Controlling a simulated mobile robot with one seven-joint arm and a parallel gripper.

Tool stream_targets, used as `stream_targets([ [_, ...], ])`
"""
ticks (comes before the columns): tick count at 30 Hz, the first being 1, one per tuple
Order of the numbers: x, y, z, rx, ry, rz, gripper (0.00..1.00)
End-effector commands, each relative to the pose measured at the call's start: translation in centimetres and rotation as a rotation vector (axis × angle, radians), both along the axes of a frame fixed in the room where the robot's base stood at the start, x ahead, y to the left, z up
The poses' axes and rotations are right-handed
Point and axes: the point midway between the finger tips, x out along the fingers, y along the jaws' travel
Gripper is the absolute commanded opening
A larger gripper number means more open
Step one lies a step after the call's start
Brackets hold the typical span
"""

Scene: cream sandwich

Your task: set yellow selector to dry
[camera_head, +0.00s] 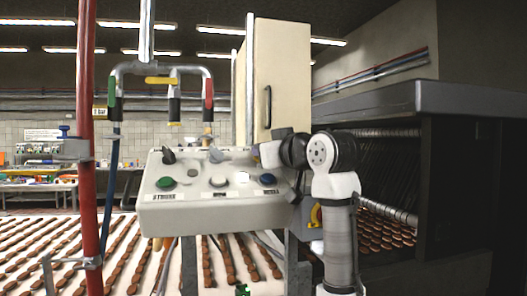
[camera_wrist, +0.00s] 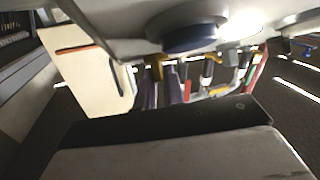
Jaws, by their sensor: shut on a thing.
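The yellow selector (camera_wrist: 156,66) sits near the right end of the grey control panel (camera_head: 215,208). In the wrist view, which is upside down, my gripper (camera_wrist: 159,80) has its two purplish fingers on the selector. In the head view my gripper (camera_head: 257,153) reaches in from the right at the panel's back right corner. There the selector is too small and too covered to make out clearly. My gripper is shut on it. The selector's pointing direction and its dry mark cannot be read.
The panel also carries a green button (camera_head: 166,183), a blue button (camera_head: 267,180) and several other knobs. A cream cabinet (camera_head: 277,80) stands behind. A red post (camera_head: 87,130) is at left. The conveyor (camera_head: 130,270) with rows of sandwiches runs below.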

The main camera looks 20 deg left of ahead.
Motion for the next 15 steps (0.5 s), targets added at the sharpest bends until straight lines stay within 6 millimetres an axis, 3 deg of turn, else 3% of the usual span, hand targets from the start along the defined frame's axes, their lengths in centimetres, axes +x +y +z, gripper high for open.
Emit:
stream_targets([
  [6, 0.22, -0.2, 0.13, -0.067, -0.045, 0.143, 0.0],
  [15, 0.2, -0.21, 0.13, -0.083, -0.06, 0.176, 0.0],
])
